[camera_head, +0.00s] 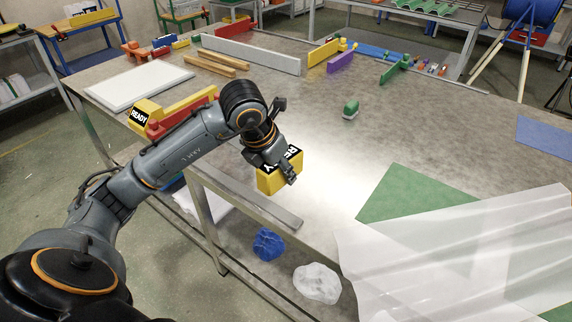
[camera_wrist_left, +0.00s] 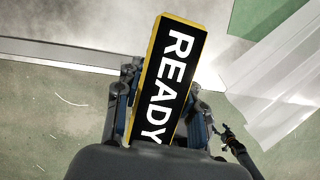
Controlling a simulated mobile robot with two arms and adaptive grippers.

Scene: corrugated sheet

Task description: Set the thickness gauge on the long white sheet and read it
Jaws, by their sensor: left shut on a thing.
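The yellow gauge (camera_head: 280,172) has a black face with white READY lettering. My left gripper (camera_head: 287,172) is shut on it and holds it near the front edge of the metal table. In the left wrist view the gauge (camera_wrist_left: 165,80) sits between the two fingers, lettering facing the camera. A long translucent white sheet (camera_head: 450,255) lies wavy over green sheets at the lower right, apart from the gauge. It also shows in the left wrist view (camera_wrist_left: 275,85). A dark jointed part, possibly of my right arm, shows at the lower right of that view; its fingers are unclear.
Another yellow READY block (camera_head: 143,116) with red parts stands near the table's left edge. A white panel (camera_head: 137,84), a long grey bar (camera_head: 250,54) and a small green item (camera_head: 350,109) lie farther back. Blue (camera_head: 268,243) and white (camera_head: 317,283) crumpled bundles lie below.

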